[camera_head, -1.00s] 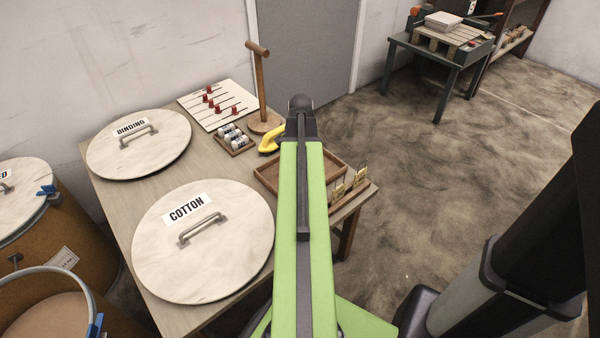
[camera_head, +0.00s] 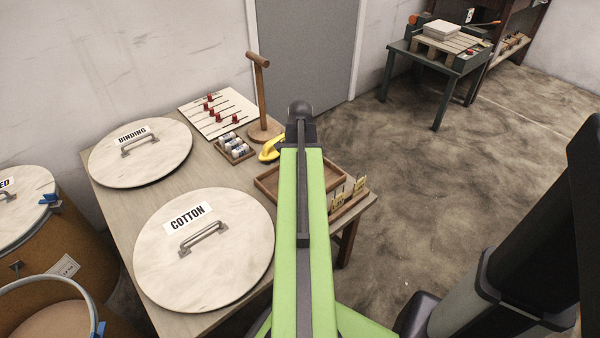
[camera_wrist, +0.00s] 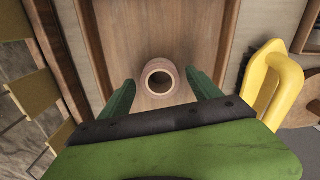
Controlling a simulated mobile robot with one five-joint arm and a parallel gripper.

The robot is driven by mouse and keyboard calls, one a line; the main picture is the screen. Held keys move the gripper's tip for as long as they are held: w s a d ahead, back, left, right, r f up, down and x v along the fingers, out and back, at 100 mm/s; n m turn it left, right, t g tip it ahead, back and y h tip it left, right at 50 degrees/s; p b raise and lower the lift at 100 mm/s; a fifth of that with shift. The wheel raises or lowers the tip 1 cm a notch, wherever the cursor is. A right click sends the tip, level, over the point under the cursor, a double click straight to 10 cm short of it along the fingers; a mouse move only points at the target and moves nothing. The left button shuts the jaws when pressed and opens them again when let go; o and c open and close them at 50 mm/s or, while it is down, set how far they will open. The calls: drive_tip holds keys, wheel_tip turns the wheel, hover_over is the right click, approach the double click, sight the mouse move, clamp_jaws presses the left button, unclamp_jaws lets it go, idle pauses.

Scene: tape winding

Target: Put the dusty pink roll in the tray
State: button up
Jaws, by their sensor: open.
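The dusty pink roll (camera_wrist: 160,62) shows in the wrist view, end-on, with its round hole facing up. It is over the brown wooden floor of the tray (camera_wrist: 150,20); whether it rests on that floor is hard to tell. My gripper (camera_wrist: 161,77) is open, with one green finger on each side of the roll and visible gaps between. In the head view the tray (camera_head: 266,187) sits on the table, partly hidden behind my green arm. The roll and the fingertips are hidden there.
A yellow-handled tool (camera_wrist: 272,85) lies just right of the tray. A wooden post stand (camera_head: 263,100), a small box of white rolls (camera_head: 235,147) and a board with red pegs (camera_head: 218,110) stand behind. Tan cards (camera_head: 348,192) stand at the tray's right.

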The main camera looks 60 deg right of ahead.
wheel_tip(320, 180, up, 11)
drive_tip(key=p, duration=1)
drive_tip(key=w+a+n, duration=0.6)
drive_tip(key=w+a, duration=0.6)
drive_tip(key=a, duration=0.1)
drive_tip(key=w+a+n, duration=0.3)
drive_tip(key=a+n, duration=0.1)
drive_tip(key=a, duration=0.8)
drive_tip(key=w+a+n, duration=0.3)
drive_tip(key=a+n, duration=0.2)
drive_tip(key=a, duration=0.8)
drive_tip(key=w+a+n, duration=0.3)
drive_tip(key=a+n, duration=0.1)
drive_tip(key=a, duration=0.8)
drive_tip(key=shift+w+a, duration=0.15)
drive_tip(key=shift+w, duration=0.2)
